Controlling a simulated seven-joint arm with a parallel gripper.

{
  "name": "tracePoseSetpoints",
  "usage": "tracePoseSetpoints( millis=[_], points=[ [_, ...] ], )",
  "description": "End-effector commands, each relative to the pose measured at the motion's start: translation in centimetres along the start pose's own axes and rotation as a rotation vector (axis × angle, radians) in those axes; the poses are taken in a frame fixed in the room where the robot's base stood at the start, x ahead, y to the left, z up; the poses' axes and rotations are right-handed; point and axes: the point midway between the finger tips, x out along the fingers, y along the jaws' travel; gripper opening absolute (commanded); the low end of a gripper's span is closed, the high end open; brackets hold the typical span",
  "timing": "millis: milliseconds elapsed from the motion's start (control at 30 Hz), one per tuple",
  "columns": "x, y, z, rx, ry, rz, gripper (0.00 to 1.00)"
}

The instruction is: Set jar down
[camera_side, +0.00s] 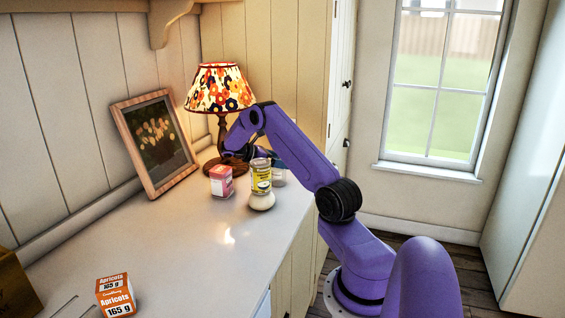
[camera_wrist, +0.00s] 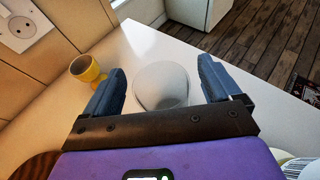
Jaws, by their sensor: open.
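A pale, whitish round jar (camera_wrist: 162,86) stands on the counter in the wrist view, between the two blue fingers of my gripper (camera_wrist: 164,82). The fingers are apart, with a gap visible on each side of the jar. In the side view a pale grey-white thing that looks like the jar (camera_side: 279,177) shows partly behind a yellow tin. My gripper's fingers are mostly hidden there behind the tin and my arm.
The counter (camera_side: 190,236) holds a yellow tin (camera_side: 261,176) above a cream round thing (camera_side: 262,201), a pink box (camera_side: 221,181), a lamp (camera_side: 219,95), a picture frame (camera_side: 157,143) and an apricots box (camera_side: 115,296). A yellow cup (camera_wrist: 86,69) stands left of my fingers.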

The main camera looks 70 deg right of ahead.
Motion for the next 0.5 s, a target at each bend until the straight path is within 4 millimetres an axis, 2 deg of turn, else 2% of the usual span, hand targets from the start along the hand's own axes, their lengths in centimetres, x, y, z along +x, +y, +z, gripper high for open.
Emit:
tracePoseSetpoints(
  millis=[33, 300, 500],
  points=[
    [-1.1, 0.0, 0.0, 0.001, 0.001, 0.003, 0.91],
    [-6.5, 0.1, 0.0, 0.002, 0.001, 0.002, 0.91],
    [-9.2, 0.0, 0.0, 0.001, 0.001, -0.001, 0.91]
  ],
)
